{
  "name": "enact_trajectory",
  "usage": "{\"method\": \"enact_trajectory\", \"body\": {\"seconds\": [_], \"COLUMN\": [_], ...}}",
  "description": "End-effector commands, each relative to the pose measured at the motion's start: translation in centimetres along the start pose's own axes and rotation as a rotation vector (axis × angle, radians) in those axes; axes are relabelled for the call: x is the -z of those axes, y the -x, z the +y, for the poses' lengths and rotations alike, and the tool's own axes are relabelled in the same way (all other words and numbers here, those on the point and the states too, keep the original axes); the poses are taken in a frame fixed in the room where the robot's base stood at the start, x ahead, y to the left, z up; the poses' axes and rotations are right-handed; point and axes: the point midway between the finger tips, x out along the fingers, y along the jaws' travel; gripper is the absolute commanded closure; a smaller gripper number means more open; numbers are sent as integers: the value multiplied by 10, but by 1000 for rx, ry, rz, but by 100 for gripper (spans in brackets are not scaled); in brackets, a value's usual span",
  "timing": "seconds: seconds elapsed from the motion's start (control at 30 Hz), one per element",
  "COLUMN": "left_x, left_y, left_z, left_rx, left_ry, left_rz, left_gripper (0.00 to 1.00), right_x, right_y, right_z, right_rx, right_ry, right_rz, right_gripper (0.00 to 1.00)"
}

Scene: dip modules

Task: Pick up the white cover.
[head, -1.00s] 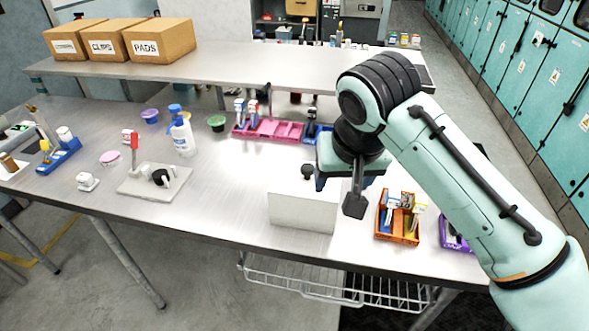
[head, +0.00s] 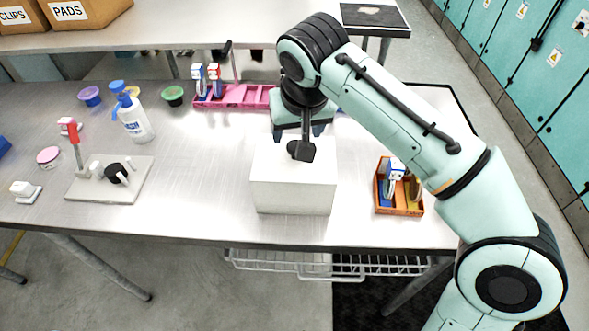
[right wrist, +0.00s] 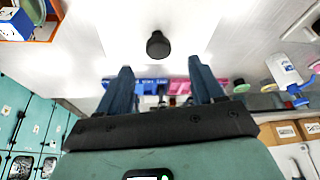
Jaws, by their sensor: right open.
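The white cover (head: 292,197) is a box-like white block standing on the steel table near its front edge. A black round knob on its top (right wrist: 158,44) shows in the right wrist view, beyond the fingertips. My right gripper (head: 297,132) is above the back part of the cover, pointing down. Its two blue fingers (right wrist: 163,78) are apart with nothing between them, and the knob lies roughly in line with the gap. My left gripper is not in view.
An orange bin (head: 400,207) with small items stands right of the cover. A pink tray (head: 240,96) lies behind. A spray bottle (head: 133,117) and a pale board with a red-handled device (head: 110,180) are at left. Bare table lies between the board and cover.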

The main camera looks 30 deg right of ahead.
Motion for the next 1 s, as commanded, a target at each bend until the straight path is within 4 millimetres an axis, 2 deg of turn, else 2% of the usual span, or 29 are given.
{"method": "enact_trajectory", "body": {"seconds": [0.13,0.4,0.7,0.73,0.9,0.93,1.0], "left_x": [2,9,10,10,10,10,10], "left_y": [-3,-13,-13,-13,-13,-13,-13], "left_z": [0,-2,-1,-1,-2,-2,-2], "left_rx": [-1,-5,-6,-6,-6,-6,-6], "left_ry": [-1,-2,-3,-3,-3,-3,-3], "left_rz": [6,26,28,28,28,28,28], "left_gripper": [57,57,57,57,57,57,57], "right_x": [-2,-7,-7,-7,-7,-7,-6], "right_y": [-11,-50,-54,-54,-54,-54,-54], "right_z": [1,1,1,1,1,1,1], "right_rx": [-1,0,1,1,1,1,1], "right_ry": [-1,0,0,0,0,0,0], "right_rz": [-1,-1,0,0,0,0,1], "right_gripper": [33,33,33,36,92,100,100]}}
